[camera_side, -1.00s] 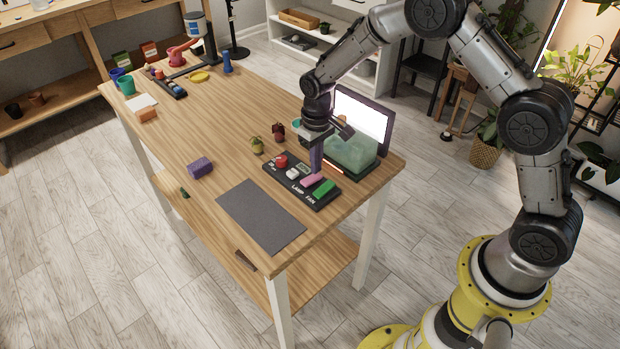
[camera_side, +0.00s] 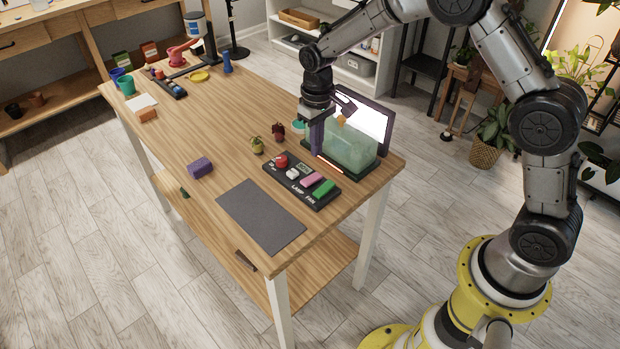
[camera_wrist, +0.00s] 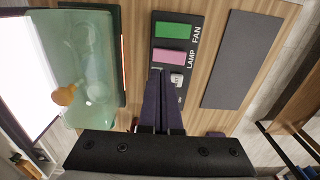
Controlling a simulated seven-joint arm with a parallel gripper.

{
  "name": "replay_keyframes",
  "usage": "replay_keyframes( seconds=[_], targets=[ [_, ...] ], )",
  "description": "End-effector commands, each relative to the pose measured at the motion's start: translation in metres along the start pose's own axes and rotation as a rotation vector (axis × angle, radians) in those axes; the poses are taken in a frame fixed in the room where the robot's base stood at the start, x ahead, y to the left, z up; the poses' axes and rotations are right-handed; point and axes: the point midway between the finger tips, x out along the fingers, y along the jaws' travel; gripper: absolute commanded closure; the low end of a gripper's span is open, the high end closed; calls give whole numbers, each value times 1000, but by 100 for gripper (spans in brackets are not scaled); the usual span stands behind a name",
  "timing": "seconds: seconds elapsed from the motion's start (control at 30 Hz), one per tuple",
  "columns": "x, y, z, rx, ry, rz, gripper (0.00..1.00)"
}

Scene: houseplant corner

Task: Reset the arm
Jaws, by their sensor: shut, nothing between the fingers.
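My gripper (camera_side: 316,148) is shut and empty. In the side view its dark purple fingers point down above the back edge of the control panel (camera_side: 318,204), beside the green glass tank (camera_side: 347,147). In the wrist view the closed fingers (camera_wrist: 163,80) sit over the panel, which bears a green FAN key (camera_wrist: 174,31) and a pink LAMP key (camera_wrist: 169,57). A white key (camera_wrist: 177,80) shows beside the fingertips. A red knob (camera_side: 281,161) stands at the panel's far end in the side view.
A bright screen (camera_side: 372,120) stands behind the tank. A purple block (camera_side: 199,168) and a grey mat (camera_side: 260,215) lie on the table. The table's middle is largely clear.

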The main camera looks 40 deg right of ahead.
Motion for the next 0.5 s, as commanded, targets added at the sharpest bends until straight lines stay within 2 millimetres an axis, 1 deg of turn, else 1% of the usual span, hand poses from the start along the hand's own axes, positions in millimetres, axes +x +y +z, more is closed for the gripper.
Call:
replay_keyframes(
  seconds=[0.17,0.23,0.27,0.37,0.4,0.43,0.5],
  targets=[
    [-2,0,-1,1,5,0,100],
    [-13,1,-3,3,28,-1,100],
    [-21,2,-5,4,46,-2,100],
    [-61,4,-6,8,121,-6,100],
    [-80,5,-2,11,155,-8,100],
    [-95,6,3,13,179,-9,100],
    [-127,9,18,17,233,-10,100]
  ],
)
